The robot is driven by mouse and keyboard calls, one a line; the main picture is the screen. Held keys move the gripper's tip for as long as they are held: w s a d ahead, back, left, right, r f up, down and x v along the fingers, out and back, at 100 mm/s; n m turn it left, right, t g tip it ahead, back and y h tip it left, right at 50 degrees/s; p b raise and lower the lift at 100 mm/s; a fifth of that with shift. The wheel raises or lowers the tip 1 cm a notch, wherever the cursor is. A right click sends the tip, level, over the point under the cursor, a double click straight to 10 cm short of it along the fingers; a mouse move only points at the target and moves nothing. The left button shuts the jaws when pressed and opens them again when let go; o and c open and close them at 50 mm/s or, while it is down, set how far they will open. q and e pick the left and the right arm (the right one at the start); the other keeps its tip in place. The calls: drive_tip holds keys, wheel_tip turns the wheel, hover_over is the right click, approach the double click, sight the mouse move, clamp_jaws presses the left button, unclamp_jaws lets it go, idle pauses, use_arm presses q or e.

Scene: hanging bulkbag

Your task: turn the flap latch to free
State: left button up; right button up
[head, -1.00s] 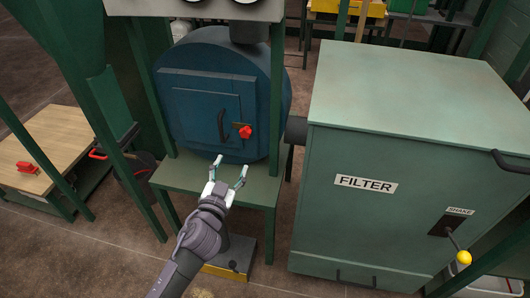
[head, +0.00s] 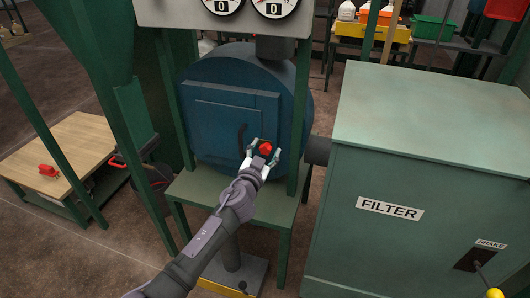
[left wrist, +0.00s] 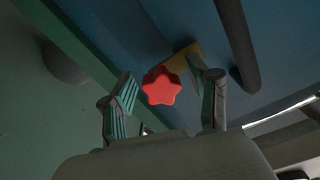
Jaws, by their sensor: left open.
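The flap latch has a red star-shaped knob (head: 265,148) on the front of the blue round drum, at the right edge of its square flap (head: 222,125). In the left wrist view the red knob (left wrist: 162,86) shows between my fingers, with a brass-coloured plate (left wrist: 182,58) behind it. My left gripper (head: 262,152) is open, with its fingers on either side of the knob; I cannot tell whether they touch it. A dark handle (head: 241,136) stands on the flap left of the knob. My right gripper is not in view.
A green post (head: 298,130) stands just right of the knob and another stands left of the drum. The green filter cabinet (head: 420,150) fills the right side. A gauge panel (head: 225,18) hangs above. A wooden-topped table (head: 60,155) is at the left.

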use_arm(q)
drive_tip(key=shift+c, duration=0.4)
clamp_jaws()
